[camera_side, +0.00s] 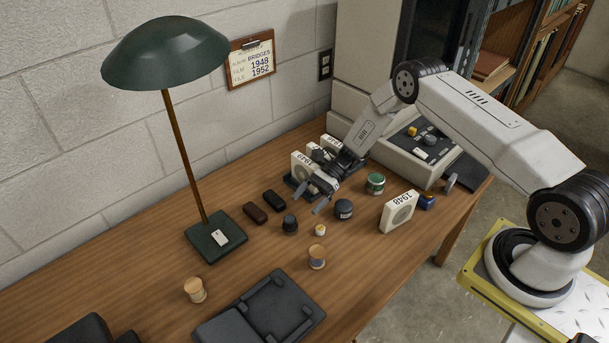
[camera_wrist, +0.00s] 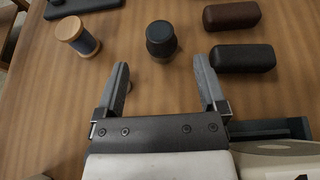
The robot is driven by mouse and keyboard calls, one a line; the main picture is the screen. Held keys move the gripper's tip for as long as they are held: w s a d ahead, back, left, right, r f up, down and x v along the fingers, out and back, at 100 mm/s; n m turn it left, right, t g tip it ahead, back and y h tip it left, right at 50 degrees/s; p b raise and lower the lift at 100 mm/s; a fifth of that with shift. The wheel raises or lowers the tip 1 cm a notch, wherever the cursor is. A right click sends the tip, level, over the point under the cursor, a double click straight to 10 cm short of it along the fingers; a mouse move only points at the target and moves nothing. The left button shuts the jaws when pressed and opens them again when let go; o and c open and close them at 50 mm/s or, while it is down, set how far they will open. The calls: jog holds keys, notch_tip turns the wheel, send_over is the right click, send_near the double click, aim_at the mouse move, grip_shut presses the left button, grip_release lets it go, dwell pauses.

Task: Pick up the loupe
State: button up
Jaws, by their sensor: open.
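The loupe looks to be the small black piece with a rounded body and a narrower waist (camera_side: 290,224), standing upright on the wooden table; I cannot be sure of its kind. In the wrist view it (camera_wrist: 161,40) stands just beyond my fingertips, roughly centred between them and apart from both. My gripper (camera_side: 309,199) is open and empty, low over the table behind the black piece in the side view. In the wrist view my gripper (camera_wrist: 161,64) has its two fingers spread wide.
A black case (camera_side: 274,200) and a brown case (camera_side: 255,213) lie left of my gripper. A lamp (camera_side: 215,239) and a black tray (camera_side: 262,313) are farther off.

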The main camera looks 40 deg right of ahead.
aim_at(290, 219)
jog(key=shift+a+f, duration=0.3)
jog(key=shift+a, duration=0.25)
jog(key=shift+x, duration=3.15)
jog(key=shift+r, duration=0.1)
grip_shut()
